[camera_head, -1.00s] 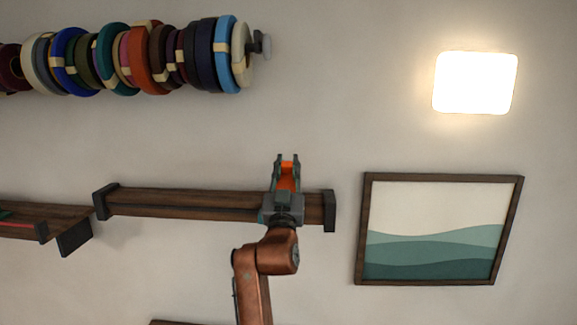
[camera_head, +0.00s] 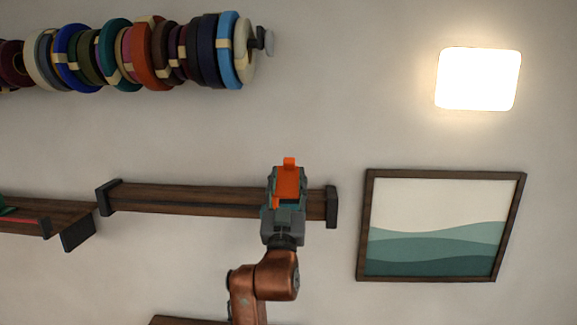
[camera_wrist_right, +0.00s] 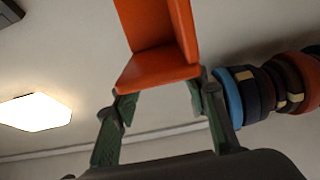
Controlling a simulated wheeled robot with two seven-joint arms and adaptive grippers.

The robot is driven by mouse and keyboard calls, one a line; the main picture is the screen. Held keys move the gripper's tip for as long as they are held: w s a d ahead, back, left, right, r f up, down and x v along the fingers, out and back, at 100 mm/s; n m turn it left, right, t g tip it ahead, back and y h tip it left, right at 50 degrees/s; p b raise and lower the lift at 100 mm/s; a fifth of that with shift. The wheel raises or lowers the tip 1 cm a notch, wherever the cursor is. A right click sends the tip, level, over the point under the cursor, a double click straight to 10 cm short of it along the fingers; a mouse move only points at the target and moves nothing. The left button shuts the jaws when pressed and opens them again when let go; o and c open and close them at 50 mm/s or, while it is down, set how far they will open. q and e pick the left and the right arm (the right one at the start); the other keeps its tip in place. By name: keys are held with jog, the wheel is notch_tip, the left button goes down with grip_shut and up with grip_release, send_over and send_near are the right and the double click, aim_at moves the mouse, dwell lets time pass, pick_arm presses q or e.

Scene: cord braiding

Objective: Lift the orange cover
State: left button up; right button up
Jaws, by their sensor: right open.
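The orange cover (camera_head: 288,186) is a folded or angled piece. In the head view it overlaps my right gripper (camera_head: 288,175), with an orange tab standing above the fingers. In the right wrist view the cover (camera_wrist_right: 158,72) fills the top middle, just beyond the fingertips. There the right gripper (camera_wrist_right: 160,92) has its green fingers spread apart, one at each lower side of the cover. The fingertips are partly hidden behind the cover, and I cannot tell whether they touch it. My left gripper is not in view.
A dark wooden shelf (camera_head: 190,200) runs behind my right gripper. A rail of coloured rolls (camera_head: 150,55) hangs at upper left. A framed picture (camera_head: 440,205) is at right, below a bright lamp (camera_head: 478,79). The wall between them is clear.

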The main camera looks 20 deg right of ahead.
jog(key=v, duration=0.6)
jog(key=shift+a+f, duration=0.1)
jog(key=shift+a, duration=0.05)
dwell(0.3)
